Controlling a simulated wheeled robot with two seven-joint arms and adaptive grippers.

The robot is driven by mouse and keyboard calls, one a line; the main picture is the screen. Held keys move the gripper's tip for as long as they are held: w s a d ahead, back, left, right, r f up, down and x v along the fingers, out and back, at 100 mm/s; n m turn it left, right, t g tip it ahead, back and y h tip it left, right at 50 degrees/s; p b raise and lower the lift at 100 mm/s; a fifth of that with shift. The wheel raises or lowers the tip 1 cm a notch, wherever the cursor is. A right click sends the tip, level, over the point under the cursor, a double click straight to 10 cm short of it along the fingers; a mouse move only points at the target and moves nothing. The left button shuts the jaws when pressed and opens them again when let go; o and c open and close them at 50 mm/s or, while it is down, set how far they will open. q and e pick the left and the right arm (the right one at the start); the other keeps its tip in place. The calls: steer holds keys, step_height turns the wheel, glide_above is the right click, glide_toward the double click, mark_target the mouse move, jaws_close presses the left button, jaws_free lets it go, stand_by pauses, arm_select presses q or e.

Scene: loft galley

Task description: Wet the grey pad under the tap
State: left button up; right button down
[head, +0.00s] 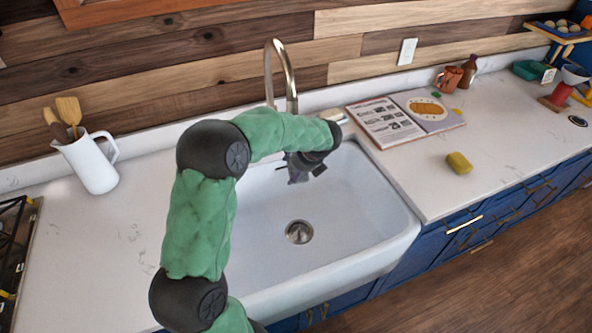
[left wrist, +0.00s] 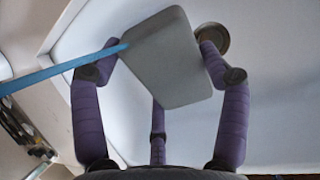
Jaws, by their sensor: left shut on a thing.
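My left gripper (head: 304,168) hangs low over the white sink basin (head: 350,205), below the tap (head: 289,82). In the left wrist view, the purple fingers of the left gripper (left wrist: 160,45) are shut on the grey pad (left wrist: 170,60), a flat rounded block held over the basin. A straight blue strip (left wrist: 60,68), which looks like a stream of water, runs from the left edge to the pad's upper left corner. My arm hides the pad and the area under the spout in the head view. My right gripper is in neither view.
The drain (head: 299,232) is in the basin floor. A white jug with wooden utensils (head: 92,163) stands left of the sink. An open book (head: 405,117) and a yellow sponge (head: 459,163) lie on the counter at right. The counter front there is clear.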

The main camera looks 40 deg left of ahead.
arm_select(q)
steer(key=shift+s, duration=0.4)
steer(key=d+p, duration=0.1)
steer(key=d, duration=0.7)
steer(key=shift+s+p, duration=0.35)
steer(key=shift+s, duration=0.1)
steer(key=shift+a, duration=0.1)
steer(key=shift+r, duration=0.1)
stand_by(1.1)
steer(key=d+r+p, duration=0.4)
steer(key=d, duration=0.1)
steer(key=shift+s+p, duration=0.25)
steer(key=shift+p, duration=0.15)
